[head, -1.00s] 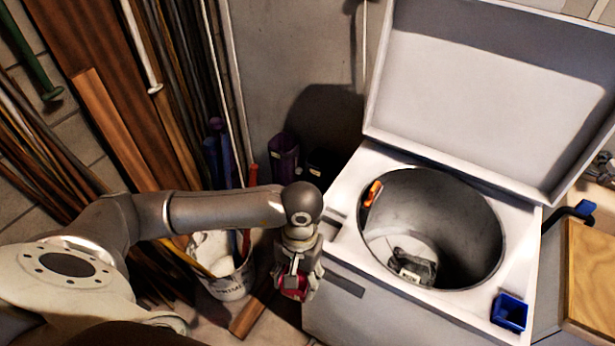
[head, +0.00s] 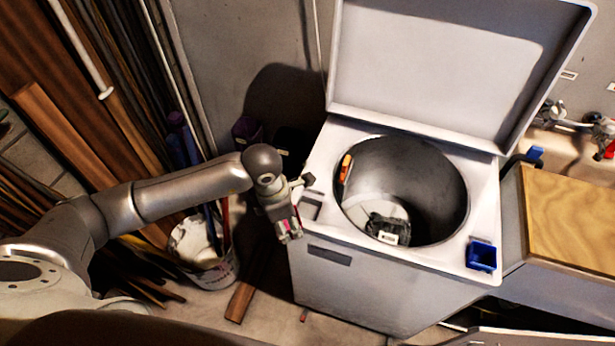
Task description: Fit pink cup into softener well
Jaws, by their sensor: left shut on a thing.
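My left gripper (head: 287,229) is shut on the pink cup (head: 284,227), of which only small patches show between the fingers. It holds the cup just left of the white top-loading washer (head: 395,297), beside its front left corner. A small rectangular well (head: 311,207) lies in the washer's top at the left, just right of the gripper. A blue cup (head: 482,254) sits at the right front corner of the washer's top. I cannot tell from a label which recess is the softener well. My right gripper is not in view.
The washer lid (head: 430,75) stands open at the back. The round drum (head: 440,195) holds a dark item (head: 388,226), and an orange thing (head: 346,165) is at its left rim. A white bucket (head: 207,265) and leaning boards stand left. A wooden top (head: 570,220) is at right.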

